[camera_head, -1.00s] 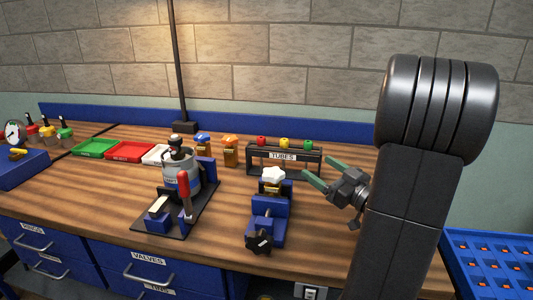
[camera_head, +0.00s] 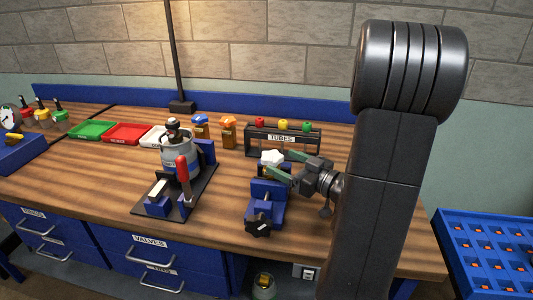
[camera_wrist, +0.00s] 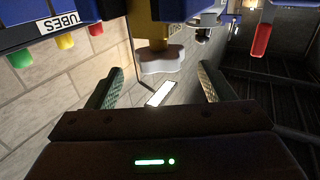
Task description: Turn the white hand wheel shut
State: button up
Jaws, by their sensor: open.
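The white hand wheel (camera_head: 271,158) sits on top of a blue valve stand (camera_head: 267,190) near the middle of the bench. It has a lobed rim. My gripper (camera_head: 286,165) is open and reaches in from the right, its green fingertips close to the wheel. In the wrist view the wheel (camera_wrist: 162,62) shows ahead, in the gap between the two open fingers (camera_wrist: 160,75), below a yellow-brown valve body. I cannot tell whether either finger touches the wheel.
A rack marked TUBES (camera_head: 283,140) stands just behind the wheel. A grey pot (camera_head: 179,158) and a red-handled lever (camera_head: 183,168) stand on a dark plate to the left. A black knob (camera_head: 257,225) is at the stand's front. Bare wood lies between plate and stand.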

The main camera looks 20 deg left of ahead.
aim_at(267, 152)
jog(key=shift+p+x, duration=0.35)
jog(key=shift+x, duration=3.25)
jog(key=shift+d, duration=0.1)
jog(key=c, duration=1)
jog(key=shift+o, duration=0.2)
jog(key=shift+f+t+b, duration=0.1)
jog(key=shift+t+b, duration=0.4)
jog(key=shift+b, duration=0.1)
jog(key=shift+w+m+t+h+b, duration=0.1)
jog(key=shift+m+t+h+b, duration=0.3)
jog(key=shift+m+t+b, duration=0.25)
jog(key=shift+w, duration=0.1)
